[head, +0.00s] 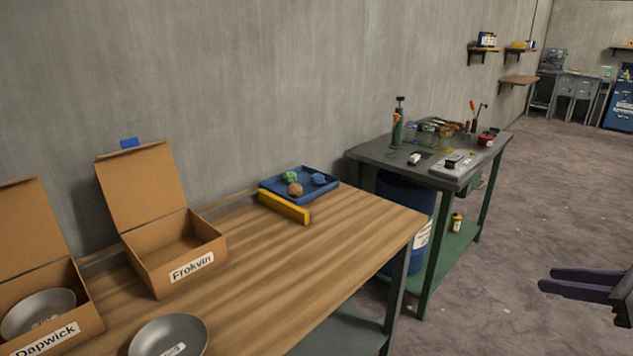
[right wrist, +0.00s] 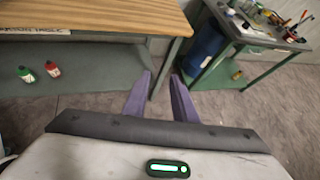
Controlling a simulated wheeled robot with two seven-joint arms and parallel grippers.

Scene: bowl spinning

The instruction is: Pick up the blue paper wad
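The blue paper wad (head: 319,179) lies in a blue tray (head: 335,189) at the back of the wooden table, close to the wall. A green wad (head: 289,176) and a brown wad (head: 295,189) lie in the same tray to its left. My right gripper (head: 552,281) is at the right edge of the head view, over the floor and far from the tray. In the right wrist view its two purple fingers (right wrist: 160,92) are apart with nothing between them. My left gripper is not in view.
A yellow bar (head: 284,207) lies in front of the tray. Open boxes labelled Frokvin (head: 175,250) and Dapwick (head: 60,325) and a loose grey bowl (head: 168,336) are on the left. A cluttered green workbench (head: 375,152) stands beyond the wooden table (head: 330,255).

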